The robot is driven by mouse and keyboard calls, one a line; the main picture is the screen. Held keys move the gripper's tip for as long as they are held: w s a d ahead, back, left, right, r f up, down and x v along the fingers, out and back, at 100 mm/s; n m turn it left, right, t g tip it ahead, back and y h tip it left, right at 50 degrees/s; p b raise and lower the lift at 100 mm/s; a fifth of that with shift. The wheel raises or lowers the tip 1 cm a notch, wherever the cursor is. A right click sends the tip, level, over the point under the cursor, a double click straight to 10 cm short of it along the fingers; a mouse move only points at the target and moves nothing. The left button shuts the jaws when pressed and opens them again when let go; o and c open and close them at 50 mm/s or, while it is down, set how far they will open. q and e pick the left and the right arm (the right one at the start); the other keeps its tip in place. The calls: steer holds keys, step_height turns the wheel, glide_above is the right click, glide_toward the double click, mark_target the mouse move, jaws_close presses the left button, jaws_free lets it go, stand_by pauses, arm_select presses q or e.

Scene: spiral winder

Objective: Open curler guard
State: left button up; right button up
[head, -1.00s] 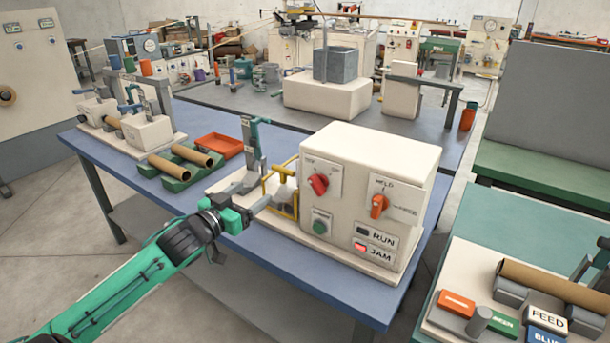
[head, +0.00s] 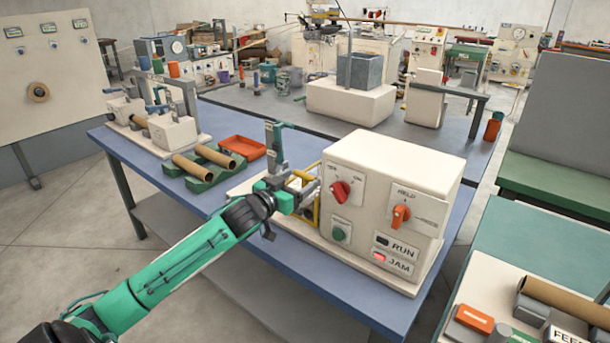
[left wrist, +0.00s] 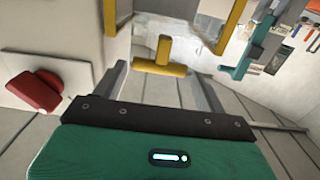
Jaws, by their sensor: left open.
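The curler guard is a yellow-framed panel (head: 317,208) on the left side of the cream machine box (head: 400,165). In the left wrist view its yellow bars (left wrist: 233,24) and clear panel lie ahead, with a yellow T-shaped handle (left wrist: 160,68) in front. My left gripper (head: 306,190) is open at the guard and hides part of it in the head view. In the left wrist view its fingers stand on either side of the handle, and the handle lies between or just beyond the tips. I cannot tell whether they touch. My right gripper is not in view.
The box carries a red knob (head: 341,191), an orange knob (head: 400,216), a green button and a lit JAM lamp (head: 378,256). A grey-blue post (head: 274,146) stands behind the gripper. Tubes on a green rack (head: 203,168) and a red tray lie further left.

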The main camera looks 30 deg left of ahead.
mark_target(303, 177)
arm_select(q)
steer(key=shift+w+d, duration=0.15)
steer(key=shift+w, duration=1.7)
steer(key=shift+c, duration=0.2)
